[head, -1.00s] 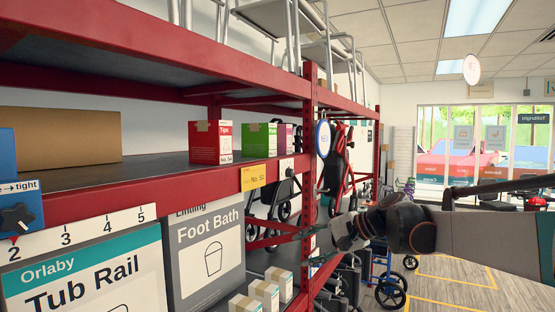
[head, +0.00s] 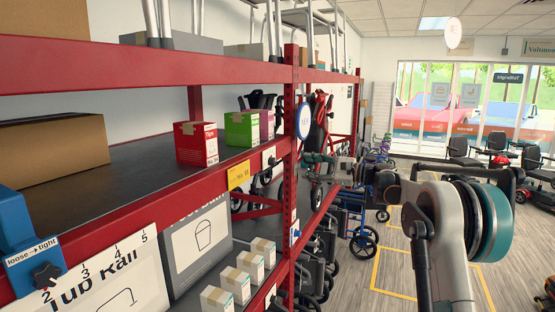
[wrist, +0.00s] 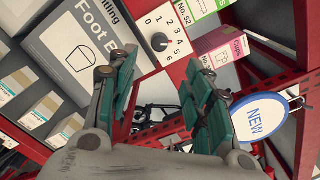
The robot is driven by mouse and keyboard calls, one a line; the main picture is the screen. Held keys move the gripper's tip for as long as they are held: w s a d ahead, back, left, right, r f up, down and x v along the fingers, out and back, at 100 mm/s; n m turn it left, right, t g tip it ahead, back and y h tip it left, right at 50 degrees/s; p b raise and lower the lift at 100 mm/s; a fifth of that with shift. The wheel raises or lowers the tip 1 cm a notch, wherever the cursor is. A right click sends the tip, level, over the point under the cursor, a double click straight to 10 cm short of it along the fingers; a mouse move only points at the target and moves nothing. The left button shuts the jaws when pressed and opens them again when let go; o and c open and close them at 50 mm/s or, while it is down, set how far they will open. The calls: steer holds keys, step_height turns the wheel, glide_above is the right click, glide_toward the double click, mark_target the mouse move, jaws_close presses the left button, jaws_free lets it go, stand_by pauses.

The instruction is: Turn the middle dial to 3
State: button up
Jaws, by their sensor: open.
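What looks like the same plate (head: 268,158) shows small on the beam in the head view. A blue unit with a black star-shaped dial (head: 45,275), marked loose to tight, is at the lower left over a number strip. I cannot tell which dial is the middle one. My gripper (wrist: 160,60) is open and empty, its teal-padded fingers either side of the dial plate in the picture, apparently short of it.
A red box (head: 196,144) and a green box (head: 242,128) stand on the shelf. A blue-rimmed NEW sign (wrist: 261,118) hangs close to my right finger. A red upright (head: 290,160) and folded walkers are near my arm. Open floor lies to the right.

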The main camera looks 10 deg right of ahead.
mark_target(275, 162)
steer(key=p+x, duration=0.3)
steer(key=x, duration=0.9)
steer(key=shift+w+a, duration=0.1)
steer(key=shift+a, duration=0.05)
steer(key=c, duration=1.1)
